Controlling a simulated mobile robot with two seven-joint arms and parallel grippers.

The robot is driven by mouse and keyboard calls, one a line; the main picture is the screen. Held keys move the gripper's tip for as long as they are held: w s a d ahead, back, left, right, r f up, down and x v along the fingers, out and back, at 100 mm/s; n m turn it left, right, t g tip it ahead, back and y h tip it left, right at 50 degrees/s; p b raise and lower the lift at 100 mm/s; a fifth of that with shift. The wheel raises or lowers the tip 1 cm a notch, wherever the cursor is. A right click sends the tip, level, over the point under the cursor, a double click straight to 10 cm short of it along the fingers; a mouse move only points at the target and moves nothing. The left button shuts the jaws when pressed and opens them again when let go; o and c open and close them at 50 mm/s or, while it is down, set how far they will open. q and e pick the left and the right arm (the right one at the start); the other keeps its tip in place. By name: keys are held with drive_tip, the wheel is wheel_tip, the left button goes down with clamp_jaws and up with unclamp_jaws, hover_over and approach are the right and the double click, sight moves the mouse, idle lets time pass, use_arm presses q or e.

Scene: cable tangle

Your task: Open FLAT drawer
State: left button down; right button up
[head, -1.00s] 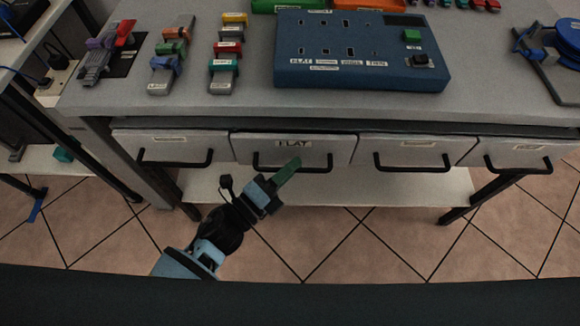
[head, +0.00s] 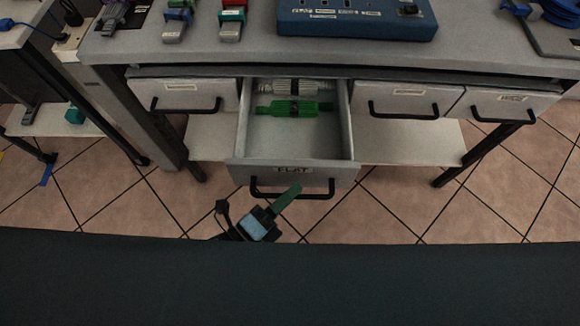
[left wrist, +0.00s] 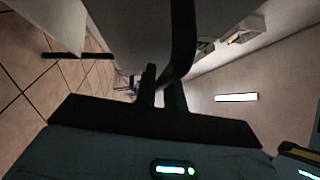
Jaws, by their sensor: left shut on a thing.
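The FLAT drawer (head: 243,138) is pulled out from the workbench, with its label on the front panel. Inside lie a green cable connector (head: 294,108) and a grey-white connector (head: 298,87) behind it. My left gripper (head: 289,196) is at the drawer's black bar handle (head: 262,191), below the front panel. In the left wrist view its two dark fingers (left wrist: 161,88) are shut on the black handle (left wrist: 183,42). My right gripper is in neither view.
Closed drawers with black handles flank it on the left (head: 187,98) and right (head: 410,100). The blue panel box (head: 355,20) stands on the bench top. A lower shelf (head: 400,145) and dark table legs are below. Tiled floor is in front.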

use_arm(q)
drive_tip(key=shift+s, duration=1.95)
drive_tip(key=c, duration=1.5)
unclamp_jaws()
drive_tip(key=v, duration=0.8)
drive_tip(key=shift+w, duration=0.1)
